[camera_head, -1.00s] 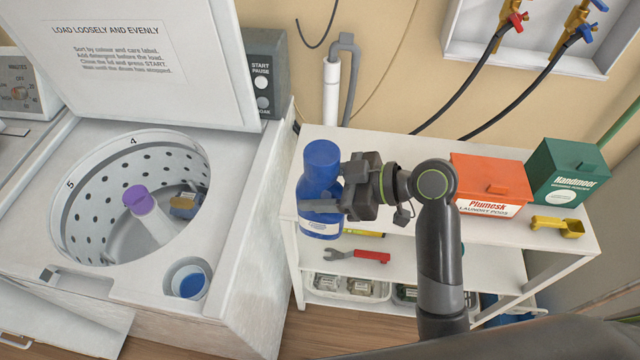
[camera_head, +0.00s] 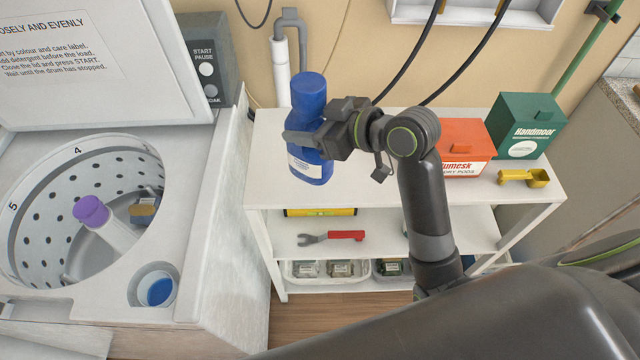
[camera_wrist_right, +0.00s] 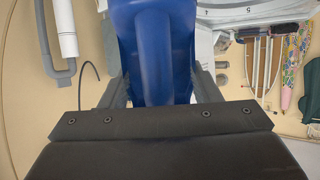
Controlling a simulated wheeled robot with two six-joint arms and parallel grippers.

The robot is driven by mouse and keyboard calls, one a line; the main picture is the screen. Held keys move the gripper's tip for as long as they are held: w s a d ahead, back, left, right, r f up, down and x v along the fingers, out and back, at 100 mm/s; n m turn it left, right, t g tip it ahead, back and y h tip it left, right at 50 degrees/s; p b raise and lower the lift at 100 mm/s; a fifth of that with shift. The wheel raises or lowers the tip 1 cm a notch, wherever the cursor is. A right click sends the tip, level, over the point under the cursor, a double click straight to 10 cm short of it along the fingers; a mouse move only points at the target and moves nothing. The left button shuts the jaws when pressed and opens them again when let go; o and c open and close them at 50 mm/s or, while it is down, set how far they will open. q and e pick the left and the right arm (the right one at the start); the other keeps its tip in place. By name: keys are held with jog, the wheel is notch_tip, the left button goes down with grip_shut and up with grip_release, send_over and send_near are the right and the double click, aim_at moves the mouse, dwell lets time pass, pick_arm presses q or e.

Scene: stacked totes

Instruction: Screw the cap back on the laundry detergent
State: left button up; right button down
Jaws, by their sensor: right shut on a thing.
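A blue detergent bottle (camera_head: 308,115) with a white label stands nearly upright over the left part of the white shelf's top. My right gripper (camera_head: 302,138) is shut around its upper body from the right. The bottle's blue body also fills the space between the fingers (camera_wrist_right: 158,92) in the right wrist view. I cannot tell whether its base touches the shelf, or whether its blue top is a cap. A blue round thing (camera_head: 159,291) sits in the washer's round dispenser well; I cannot tell whether it is a cap or liquid. My left gripper is not in view.
The open washer (camera_head: 195,180) stands at the left, with a purple-topped white post (camera_head: 92,211) in its drum. An orange pods box (camera_head: 466,140), a green powder box (camera_head: 524,128) and a yellow scoop (camera_head: 525,178) occupy the shelf's right. A red-handled wrench (camera_head: 345,235) lies below.

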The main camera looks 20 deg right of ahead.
aim_at(322, 102)
jog(key=shift+w+d+r+m+t+h+b, duration=0.25)
jog(key=shift+w+d+r+m+t+h, duration=0.15)
jog(key=shift+w+d+r+m+h, duration=0.35)
jog(key=shift+w+d+r+m+t+h+b, duration=0.25)
jog(key=shift+w+d+r+m+t+h, duration=0.2)
jog(key=shift+d, duration=0.4)
jog(key=shift+s, duration=0.1)
notch_tip(322, 102, down, 6)
jog(key=shift+f, duration=0.1)
jog(key=shift+f, duration=1.85)
jog(key=shift+f+b, duration=0.1)
jog(key=shift+b, duration=0.2)
jog(key=shift+c, duration=2.4)
grip_release()
jog(key=shift+f, duration=0.1)
